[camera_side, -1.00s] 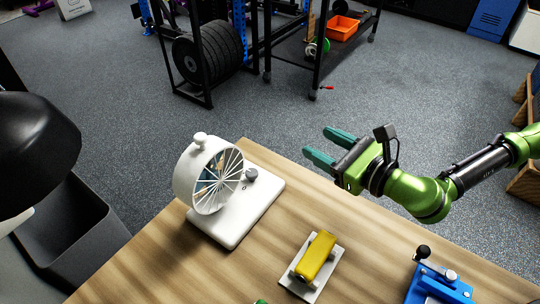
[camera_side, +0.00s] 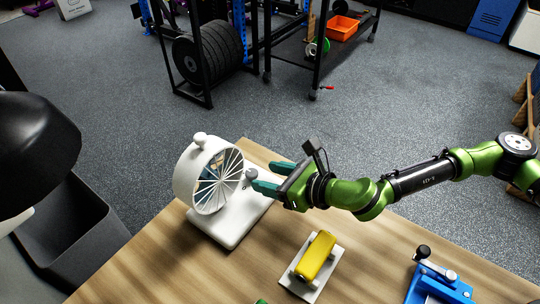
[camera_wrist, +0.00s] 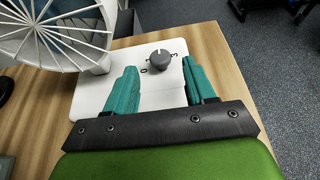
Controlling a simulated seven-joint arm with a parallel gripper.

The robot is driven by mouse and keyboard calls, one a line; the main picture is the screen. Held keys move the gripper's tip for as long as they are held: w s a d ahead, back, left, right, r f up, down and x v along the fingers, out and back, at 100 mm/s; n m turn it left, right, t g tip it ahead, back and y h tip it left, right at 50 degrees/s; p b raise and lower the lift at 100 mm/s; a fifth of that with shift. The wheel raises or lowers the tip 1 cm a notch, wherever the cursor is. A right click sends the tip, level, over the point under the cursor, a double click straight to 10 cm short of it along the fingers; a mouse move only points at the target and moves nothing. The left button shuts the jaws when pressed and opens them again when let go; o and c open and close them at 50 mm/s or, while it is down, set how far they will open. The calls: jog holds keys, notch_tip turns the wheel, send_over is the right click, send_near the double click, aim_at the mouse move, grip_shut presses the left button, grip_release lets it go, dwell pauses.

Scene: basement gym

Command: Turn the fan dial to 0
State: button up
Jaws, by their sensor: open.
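A white fan (camera_side: 208,180) with a round spoked guard stands on a white base (camera_side: 228,232) on the table. Its grey dial (camera_wrist: 159,61) sits on the base in the wrist view, with a "0" to its lower left and a "3" to its upper right. In the side view the dial (camera_side: 251,174) is partly hidden by a fingertip. My gripper (camera_side: 262,178) is open, its teal fingers pointing at the dial. In the wrist view my gripper (camera_wrist: 160,75) has the dial between and slightly beyond its fingertips. I cannot see it touching the dial.
A yellow block on a white stand (camera_side: 315,258) and a blue device with a black knob (camera_side: 438,285) are on the wooden table (camera_side: 165,262). A black lamp (camera_side: 35,150) hangs at the left. A grey bin (camera_side: 75,240) stands beside the table.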

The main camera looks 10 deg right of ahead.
aim_at(254, 173)
jog(key=shift+x, duration=1.8)
jog(key=c, duration=1)
